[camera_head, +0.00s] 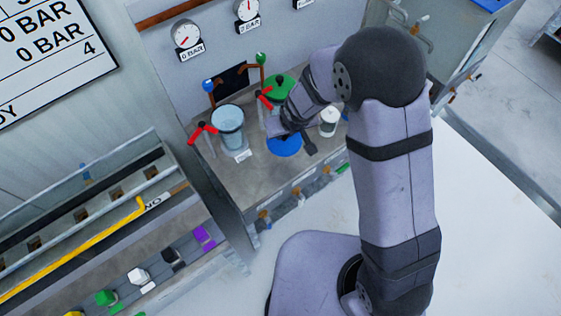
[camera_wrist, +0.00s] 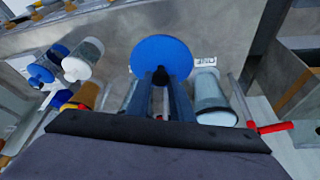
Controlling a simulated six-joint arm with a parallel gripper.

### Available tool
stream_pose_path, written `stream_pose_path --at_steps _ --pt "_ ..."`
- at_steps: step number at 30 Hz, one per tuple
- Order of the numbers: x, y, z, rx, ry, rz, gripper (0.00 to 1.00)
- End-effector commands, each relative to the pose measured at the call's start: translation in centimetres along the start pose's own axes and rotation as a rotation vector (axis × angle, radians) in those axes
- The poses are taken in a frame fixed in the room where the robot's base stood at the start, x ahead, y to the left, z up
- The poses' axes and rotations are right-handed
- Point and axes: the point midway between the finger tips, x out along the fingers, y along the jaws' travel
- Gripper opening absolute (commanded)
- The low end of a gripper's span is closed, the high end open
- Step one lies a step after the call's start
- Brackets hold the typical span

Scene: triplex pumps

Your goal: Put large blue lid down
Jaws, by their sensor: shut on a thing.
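The large blue lid (camera_head: 284,148) is a round flat disc over the grey counter, right of the clear glass vessel. In the wrist view the lid (camera_wrist: 162,52) lies just beyond my fingers. My gripper (camera_wrist: 161,78) is shut on its dark central knob. In the head view my gripper (camera_head: 303,140) is partly hidden by my arm. I cannot tell whether the lid touches the counter or is slightly above it.
The open clear vessel (camera_head: 228,130) stands close to the lid's left; it also shows in the wrist view (camera_wrist: 211,98). Red-handled valves (camera_head: 203,132) stand beside it. A green lid (camera_head: 279,88) is behind, and a small white-topped jar (camera_head: 329,118) is to the right.

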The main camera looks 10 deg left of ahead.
Motion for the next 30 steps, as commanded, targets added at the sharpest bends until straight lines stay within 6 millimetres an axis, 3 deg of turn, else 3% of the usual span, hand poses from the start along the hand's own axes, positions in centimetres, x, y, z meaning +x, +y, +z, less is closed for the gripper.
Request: stream_pose_path --at_steps 6,14,30 --pt "0.8 -1.5 1.7 -0.033 -0.001 -0.026 0.00" --pt "1.6 -1.6 2.1 -0.035 0.001 -0.028 0.00" --pt "6.8 -1.6 4.2 -0.035 0.001 -0.027 0.00"
